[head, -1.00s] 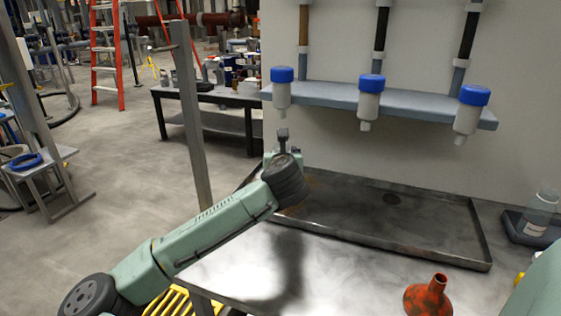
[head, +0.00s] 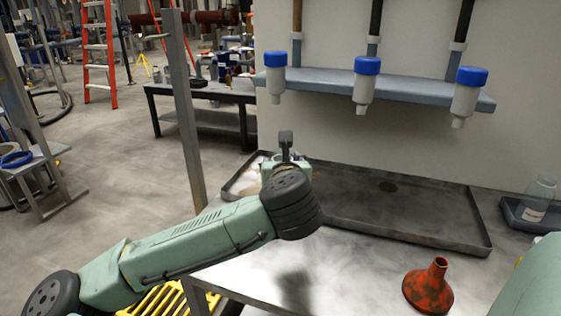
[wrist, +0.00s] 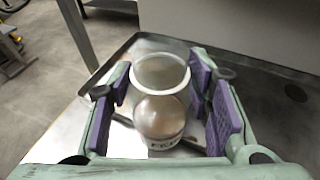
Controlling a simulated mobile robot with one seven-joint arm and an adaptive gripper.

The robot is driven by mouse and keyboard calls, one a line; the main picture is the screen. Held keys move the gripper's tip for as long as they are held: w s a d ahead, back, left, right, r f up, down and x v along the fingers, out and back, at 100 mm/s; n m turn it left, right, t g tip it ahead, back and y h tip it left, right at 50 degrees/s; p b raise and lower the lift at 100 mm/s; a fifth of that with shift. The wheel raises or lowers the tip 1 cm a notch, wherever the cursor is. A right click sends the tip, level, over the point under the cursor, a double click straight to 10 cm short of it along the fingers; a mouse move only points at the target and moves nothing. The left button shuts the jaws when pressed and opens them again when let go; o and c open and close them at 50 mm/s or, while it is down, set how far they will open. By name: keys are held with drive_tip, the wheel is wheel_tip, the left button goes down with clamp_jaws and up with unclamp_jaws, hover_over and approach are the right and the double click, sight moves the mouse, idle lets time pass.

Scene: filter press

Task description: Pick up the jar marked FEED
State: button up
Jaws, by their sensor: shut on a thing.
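The clear, round-bodied jar (wrist: 158,112) with a wide open rim stands between the purple pads of my gripper (wrist: 162,98) in the wrist view. Its pale label (wrist: 164,143) faces my wrist and is partly cut off; the dark letters look like FEED. My gripper is shut on this jar, with pads on its left and right sides. In the head view my own wrist hides most of the gripper and the jar. I cannot tell whether the jar's base touches the surface below.
A shallow metal tray (head: 420,205) lies on the steel table (head: 345,270) by the wall. A rusty orange funnel (head: 428,288) stands at the front right. Another clear labelled jar (head: 538,200) sits in a dark tray at right. A shelf (head: 415,90) with blue-capped bottles hangs above.

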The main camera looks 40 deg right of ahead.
drive_tip(key=shift+v, duration=1)
drive_tip(key=shift+s+f, duration=0.15)
drive_tip(key=shift+s, duration=0.05)
drive_tip(key=shift+a, duration=0.1)
idle(0.6)
